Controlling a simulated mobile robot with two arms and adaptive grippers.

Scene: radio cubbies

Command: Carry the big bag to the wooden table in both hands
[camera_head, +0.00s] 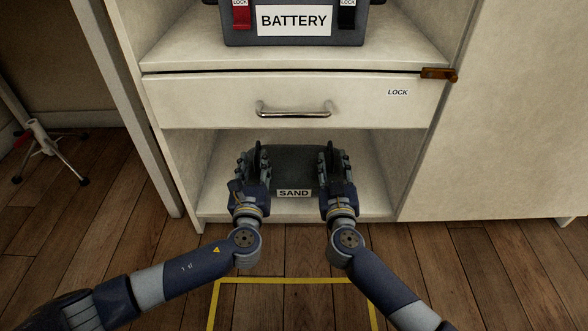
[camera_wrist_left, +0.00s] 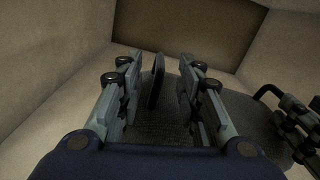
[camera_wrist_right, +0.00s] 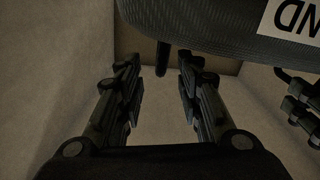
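The big bag (camera_head: 293,163) is dark grey with a white SAND label and sits in the open lower cubby. It has a dark handle at each side. My left gripper (camera_head: 254,160) is at the left handle; the left wrist view shows its fingers open, with the handle (camera_wrist_left: 156,82) between them. My right gripper (camera_head: 336,160) is at the right handle; the right wrist view shows its fingers open around the other handle (camera_wrist_right: 161,60), with a gap on both sides. The bag's body also shows in the right wrist view (camera_wrist_right: 205,25). No wooden table is in view.
A shut drawer (camera_head: 215,103) with a metal handle is right above the cubby. A BATTERY box (camera_head: 240,38) stands on the shelf above it. Side walls bound the cubby. The wooden floor in front, with a yellow outline (camera_head: 290,281), is clear. A tripod stand (camera_head: 42,142) is at left.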

